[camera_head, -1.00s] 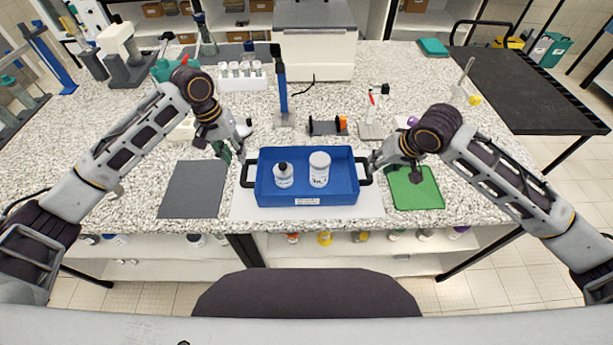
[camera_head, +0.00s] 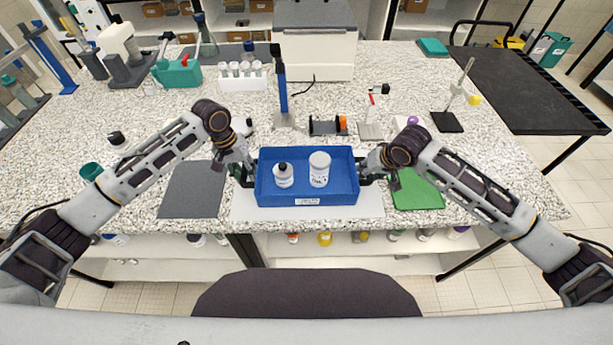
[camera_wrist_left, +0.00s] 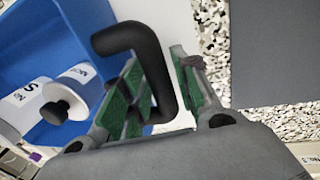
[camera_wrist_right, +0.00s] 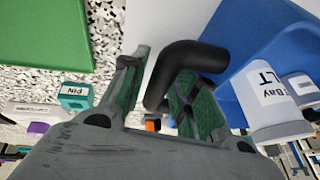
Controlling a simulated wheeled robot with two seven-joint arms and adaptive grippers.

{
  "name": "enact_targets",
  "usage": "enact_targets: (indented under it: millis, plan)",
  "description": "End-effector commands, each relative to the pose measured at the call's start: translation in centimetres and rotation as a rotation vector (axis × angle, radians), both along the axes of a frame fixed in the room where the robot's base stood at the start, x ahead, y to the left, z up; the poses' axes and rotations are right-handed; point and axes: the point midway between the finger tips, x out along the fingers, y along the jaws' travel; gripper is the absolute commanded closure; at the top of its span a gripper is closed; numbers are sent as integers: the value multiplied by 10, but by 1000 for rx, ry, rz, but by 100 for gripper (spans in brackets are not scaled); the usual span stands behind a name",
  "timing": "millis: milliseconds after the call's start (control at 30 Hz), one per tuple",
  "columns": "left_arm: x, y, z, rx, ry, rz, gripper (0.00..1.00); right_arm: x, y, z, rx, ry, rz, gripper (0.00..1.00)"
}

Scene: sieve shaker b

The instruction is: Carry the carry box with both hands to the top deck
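The blue carry box (camera_head: 308,199) stands on a white mat at the table's front edge. It holds a small dark-capped bottle (camera_head: 283,176) and a larger white jar (camera_head: 319,170). My left gripper (camera_head: 245,174) is at the box's left handle. In the left wrist view its green-padded fingers are apart, with the black handle (camera_wrist_left: 163,85) between them. My right gripper (camera_head: 368,174) is at the right handle. In the right wrist view its fingers are also apart, around the black handle (camera_wrist_right: 190,58). A dark cart's top deck (camera_head: 525,90) is at the right, bare.
A grey mat (camera_head: 192,190) lies left of the box and a green mat (camera_head: 417,190) right of it. Behind stand a blue upright stand (camera_head: 282,90), a spool holder (camera_head: 327,127) and a tube rack (camera_head: 242,77). A retort stand (camera_head: 448,121) is on the table near the cart.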

Motion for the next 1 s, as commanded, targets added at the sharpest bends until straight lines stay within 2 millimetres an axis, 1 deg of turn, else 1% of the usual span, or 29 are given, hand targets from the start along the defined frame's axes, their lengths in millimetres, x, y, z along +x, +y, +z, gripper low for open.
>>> enact_targets:
  millis: [167, 200, 400, 433, 1000]
  plan:
    - [0, 0, 0, 0, 0, 0, 70, 0, 0, 0, 0, 0, 0, 70]
    - [0, 0, 0, 0, 0, 0, 71, 0, 0, 0, 0, 0, 0, 71]
    - [0, 0, 0, 0, 0, 1, 97, 0, 0, 0, 0, 0, 0, 97]
    - [0, 0, 0, 0, 0, 1, 100, 0, 0, 0, 0, 0, 0, 100]
    - [1, 1, 3, 0, -1, 1, 100, 0, -1, 3, -1, -2, -1, 100]
